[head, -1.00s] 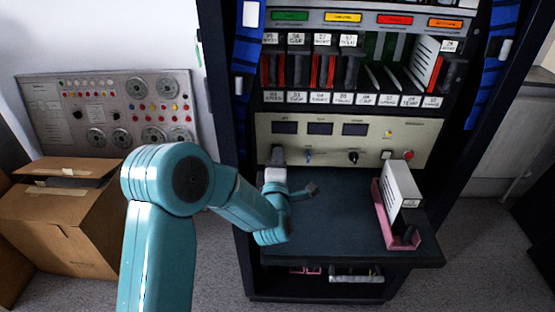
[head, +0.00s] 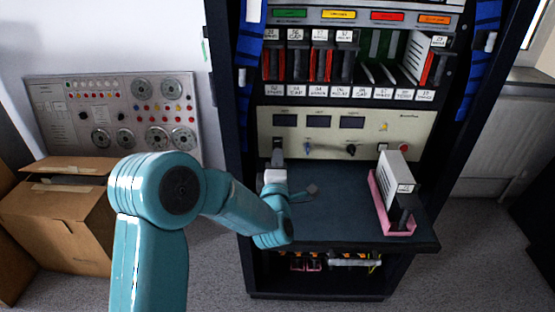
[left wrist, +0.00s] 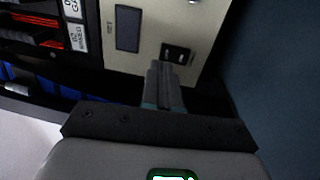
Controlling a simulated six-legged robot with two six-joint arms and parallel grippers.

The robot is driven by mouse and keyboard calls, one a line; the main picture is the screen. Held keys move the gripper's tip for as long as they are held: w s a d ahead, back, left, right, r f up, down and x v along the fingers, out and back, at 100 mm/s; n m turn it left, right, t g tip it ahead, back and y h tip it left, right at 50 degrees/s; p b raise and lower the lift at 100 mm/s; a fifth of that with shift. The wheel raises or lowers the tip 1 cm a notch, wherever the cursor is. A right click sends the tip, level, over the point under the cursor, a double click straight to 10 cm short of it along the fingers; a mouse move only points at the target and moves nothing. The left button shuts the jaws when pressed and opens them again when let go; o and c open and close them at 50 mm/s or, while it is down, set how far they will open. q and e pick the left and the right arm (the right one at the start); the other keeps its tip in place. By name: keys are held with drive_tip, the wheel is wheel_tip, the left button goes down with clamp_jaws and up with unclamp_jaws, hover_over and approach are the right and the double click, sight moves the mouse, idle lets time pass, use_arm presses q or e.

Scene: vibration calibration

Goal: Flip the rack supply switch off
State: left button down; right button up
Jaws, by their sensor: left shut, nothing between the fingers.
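The cream control panel (head: 400,125) spans the rack above a dark shelf. A small black switch (left wrist: 176,53) shows in the left wrist view, on the panel below a dark display window. I take it to be the rack supply switch; no readable label confirms this. My left gripper (head: 277,153) is at the panel's lower left in the head view. Its closed fingers (left wrist: 160,76) point at the switch in the left wrist view, with their tips right by its edge. Nothing is between them. I cannot tell whether they touch it. In the head view the gripper largely hides the switch. My right gripper is not in view.
A blue knob (head: 307,148), black knob (head: 351,150) and red button (head: 404,147) sit right of the gripper. A pink tray (head: 400,232) holding a white-sided module (head: 394,178) is on the shelf's right. The shelf's middle (head: 335,205) is clear.

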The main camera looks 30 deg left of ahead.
use_arm(q)
drive_tip(key=s+d+r, duration=0.1)
drive_tip(key=s+d, duration=0.3)
drive_tip(key=s, duration=0.3)
drive_tip(key=shift+s+d, duration=0.25)
drive_tip(key=shift+r, duration=0.1)
